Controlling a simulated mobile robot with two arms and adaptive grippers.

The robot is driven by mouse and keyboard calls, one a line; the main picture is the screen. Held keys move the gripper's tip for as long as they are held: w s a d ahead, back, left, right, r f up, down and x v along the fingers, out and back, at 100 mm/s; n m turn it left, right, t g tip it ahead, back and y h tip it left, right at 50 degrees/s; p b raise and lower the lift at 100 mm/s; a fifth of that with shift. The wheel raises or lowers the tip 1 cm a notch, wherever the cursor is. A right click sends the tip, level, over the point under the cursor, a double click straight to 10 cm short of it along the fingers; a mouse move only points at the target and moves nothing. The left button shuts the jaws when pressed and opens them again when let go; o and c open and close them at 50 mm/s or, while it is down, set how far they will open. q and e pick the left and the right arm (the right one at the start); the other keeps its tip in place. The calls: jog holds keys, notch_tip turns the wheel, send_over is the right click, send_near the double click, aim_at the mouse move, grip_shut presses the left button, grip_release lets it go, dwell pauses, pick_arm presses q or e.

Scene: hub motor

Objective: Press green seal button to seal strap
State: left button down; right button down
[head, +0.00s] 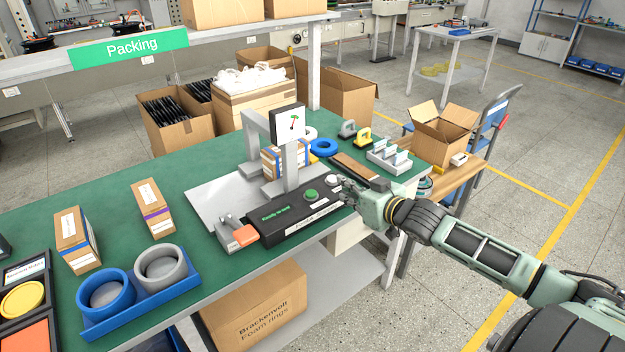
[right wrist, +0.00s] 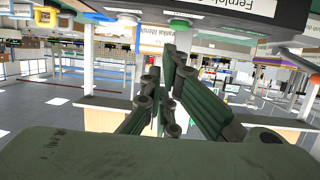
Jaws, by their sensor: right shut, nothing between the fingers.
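The strapping machine's black control box (head: 290,217) lies on the green table near its front edge. On its top are a green button (head: 311,194) and a pale button (head: 332,181) to its right. My right gripper (head: 345,187) is shut and empty at the right end of the box, close to the pale button; I cannot tell whether it touches. The right wrist view shows its closed fingers (right wrist: 165,95). A small carton (head: 285,160) stands under the machine's arch, behind the screen post (head: 290,172). My left gripper is not in view.
A blue tray (head: 140,305) with blue and grey rings and two small cartons (head: 152,208) stand at left. An orange-ended part (head: 240,236) sits at the box's left end. Tape, stamps and a grey holder (head: 388,160) crowd the back right.

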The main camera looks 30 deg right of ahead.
jog(key=r, duration=0.1)
jog(key=a+r, duration=0.2)
jog(key=shift+w+r, duration=0.2)
jog(key=shift+w, duration=0.1)
jog(key=shift+w, duration=0.1)
send_over(316, 195)
notch_tip(316, 195, down, 2)
jog(key=shift+w+f+p, duration=0.1)
jog(key=shift+f+p, duration=0.05)
jog(key=shift+p, duration=0.3)
notch_tip(316, 195, down, 3)
jog(key=shift+r, duration=0.1)
jog(key=shift+f, duration=0.65)
jog(key=shift+n, duration=0.3)
